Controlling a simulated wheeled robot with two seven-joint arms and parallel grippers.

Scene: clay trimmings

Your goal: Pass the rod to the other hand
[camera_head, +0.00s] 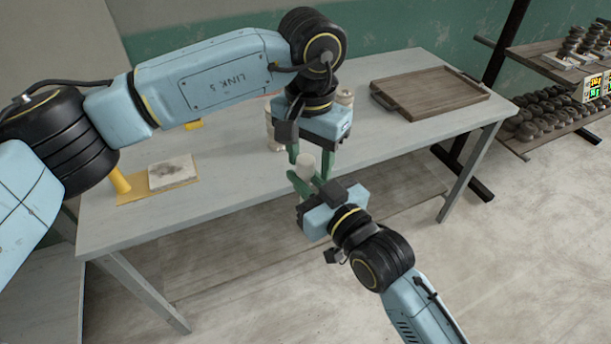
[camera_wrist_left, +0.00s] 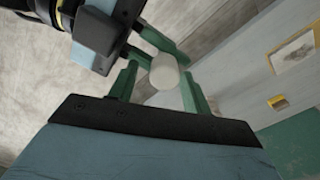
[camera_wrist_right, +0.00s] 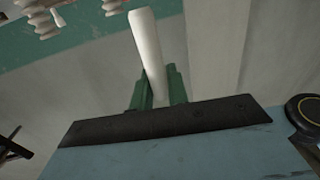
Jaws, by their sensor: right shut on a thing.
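The rod is a plain, off-white cylinder (camera_head: 306,164). My right gripper (camera_head: 312,188) is shut on it, and in the right wrist view the rod (camera_wrist_right: 148,45) sticks out beyond the green fingers (camera_wrist_right: 158,90). My left gripper (camera_head: 310,158) points down from above, its fingers open on either side of the rod. In the left wrist view the rod's round end (camera_wrist_left: 165,74) shows between my left fingers (camera_wrist_left: 162,92), with gaps at the sides. Part of the rod's length is hidden by the fingers.
Both grippers are at the front edge of a grey table (camera_head: 240,205). A wooden tray (camera_head: 430,92) lies at its right, and a pale slab on a yellow board (camera_head: 130,194) at its left. Pale turned pieces stand behind my left gripper. A shelf rack (camera_head: 560,125) is far right.

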